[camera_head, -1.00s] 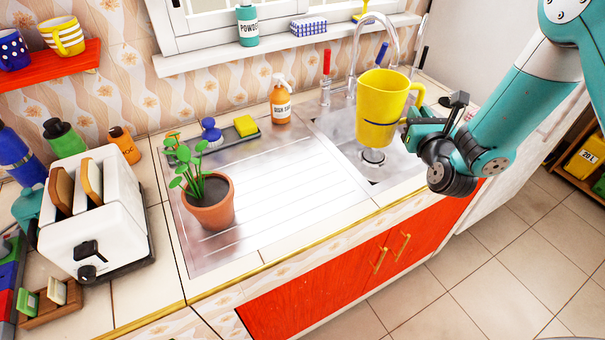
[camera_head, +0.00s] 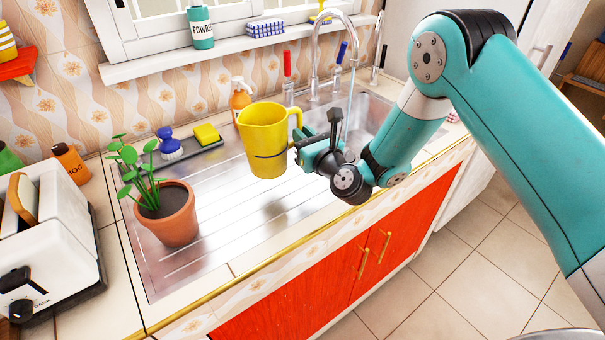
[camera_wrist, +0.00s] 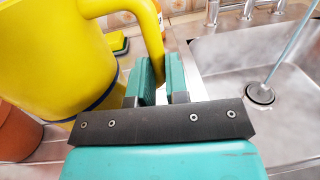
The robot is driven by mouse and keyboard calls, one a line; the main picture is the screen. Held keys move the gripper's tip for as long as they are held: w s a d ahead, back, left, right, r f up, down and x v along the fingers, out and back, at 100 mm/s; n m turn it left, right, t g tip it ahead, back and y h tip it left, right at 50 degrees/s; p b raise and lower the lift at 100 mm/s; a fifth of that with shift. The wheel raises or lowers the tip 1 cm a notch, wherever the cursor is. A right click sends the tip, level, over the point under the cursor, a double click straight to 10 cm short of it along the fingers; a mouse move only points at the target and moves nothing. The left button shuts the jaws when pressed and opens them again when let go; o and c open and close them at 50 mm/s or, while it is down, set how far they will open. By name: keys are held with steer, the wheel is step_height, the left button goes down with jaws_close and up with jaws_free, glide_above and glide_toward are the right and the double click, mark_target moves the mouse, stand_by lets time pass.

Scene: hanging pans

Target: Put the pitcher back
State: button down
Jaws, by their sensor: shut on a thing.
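The yellow pitcher (camera_head: 265,140) is upright over the ridged metal drainboard (camera_head: 215,215), just left of the sink basin. My gripper (camera_head: 312,146) is at its right side, shut on its handle. In the wrist view the pitcher (camera_wrist: 45,50) fills the upper left, and its handle runs down between the fingers of my gripper (camera_wrist: 160,85). The pitcher looks slightly above the drainboard, but I cannot tell the gap exactly. Its far side and base underside are hidden.
A potted plant (camera_head: 168,222) stands on the drainboard to the left. A tray with a yellow sponge (camera_head: 206,134) and blue brush (camera_head: 170,143) lies behind. An orange soap bottle (camera_head: 240,100) stands behind the pitcher. The sink (camera_head: 375,110) has its tap (camera_head: 316,50) running. A toaster (camera_head: 45,245) is far left.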

steer(key=shift+f+b, duration=1.45)
steer(key=shift+f, duration=1.65)
steer(key=shift+f, duration=0.15)
steer(key=shift+f, duration=0.15)
steer(key=c, duration=1.1)
jaws_free()
steer(key=shift+r, duration=0.2)
